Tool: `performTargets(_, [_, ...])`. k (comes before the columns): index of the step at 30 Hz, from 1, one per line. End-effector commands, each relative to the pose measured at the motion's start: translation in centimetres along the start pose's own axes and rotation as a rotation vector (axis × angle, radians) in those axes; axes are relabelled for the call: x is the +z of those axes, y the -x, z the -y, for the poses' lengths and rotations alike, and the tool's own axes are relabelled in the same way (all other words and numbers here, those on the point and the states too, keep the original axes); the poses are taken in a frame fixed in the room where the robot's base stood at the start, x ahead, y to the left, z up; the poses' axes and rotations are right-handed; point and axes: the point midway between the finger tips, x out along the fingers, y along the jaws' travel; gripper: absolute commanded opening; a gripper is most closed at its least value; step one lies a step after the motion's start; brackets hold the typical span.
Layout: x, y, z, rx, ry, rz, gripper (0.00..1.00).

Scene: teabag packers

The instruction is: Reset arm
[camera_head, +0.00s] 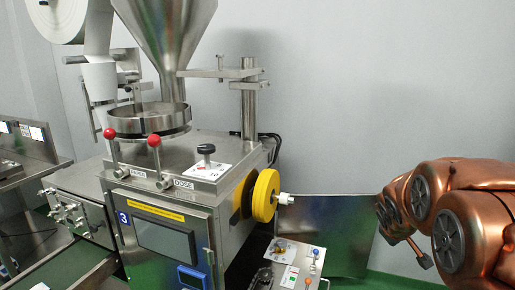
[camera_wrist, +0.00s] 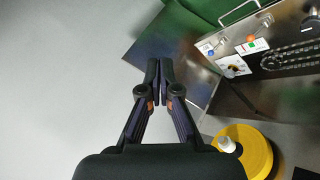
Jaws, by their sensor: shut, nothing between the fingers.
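My gripper (camera_wrist: 160,68) shows in the wrist view with its two dark fingers together and nothing between them. In the head view my copper arm is folded at the right edge, and a small dark part, perhaps a fingertip, pokes out beneath it. The gripper is apart from the packing machine (camera_head: 165,215), which stands left of the arm.
A yellow wheel (camera_head: 265,196) with a white handle sticks out from the machine's right side; it also shows in the wrist view (camera_wrist: 258,150). A control panel (camera_head: 297,265) with knobs stands low beside it. A dark metal sheet (camera_head: 325,228) stands behind. Plain wall above is clear.

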Motion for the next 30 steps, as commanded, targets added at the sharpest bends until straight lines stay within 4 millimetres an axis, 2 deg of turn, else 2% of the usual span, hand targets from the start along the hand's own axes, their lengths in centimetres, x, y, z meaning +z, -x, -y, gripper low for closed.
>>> performTargets(1, [0.7,2.3,0.5,-0.022,-0.029,0.027,0.00])
performTargets(8, [6.9,10.1,5.8,-0.158,-0.155,0.205,0.00])
performTargets(12, [10.8,15.1,9.4,-0.250,-0.214,0.317,0.00])
performTargets(18, [16.3,22.5,14.7,-0.386,-0.269,0.476,0.00])
performTargets(21, [18.6,25.6,16.8,-0.442,-0.282,0.545,0.00])
performTargets(25, [20.8,28.3,18.7,-0.494,-0.286,0.612,0.00])
performTargets(30, [21.8,29.5,19.6,-0.517,-0.289,0.640,0.00])
